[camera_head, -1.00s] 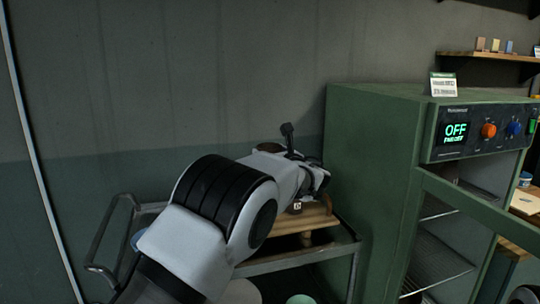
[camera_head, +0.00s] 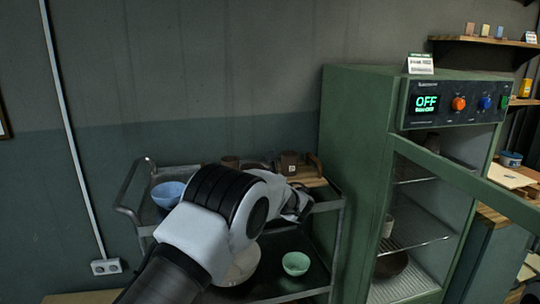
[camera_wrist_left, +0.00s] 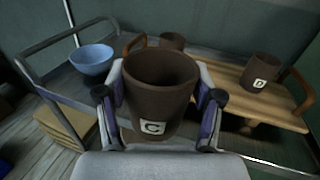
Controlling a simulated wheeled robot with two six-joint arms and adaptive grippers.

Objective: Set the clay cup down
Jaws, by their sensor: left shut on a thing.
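My left gripper (camera_head: 298,206) is shut on a dark brown clay cup (camera_wrist_left: 160,82) with a white label reading C. In the wrist view the cup is upright between the two fingers, its open mouth facing up. In the head view the held cup is hidden behind my arm. A wooden board (camera_wrist_left: 222,78) with raised end handles lies on the metal cart (camera_head: 128,210), beyond the held cup. Another brown cup with a lettered label (camera_wrist_left: 262,72) stands on the board's right part, and a third brown cup (camera_wrist_left: 171,42) stands farther back.
A blue bowl (camera_head: 168,194) sits on the cart's left side. A green bowl (camera_head: 296,263) and a pale dish (camera_head: 240,266) are on the lower shelf. The green kiln (camera_head: 352,180) with an OFF display stands close on the right, its door open.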

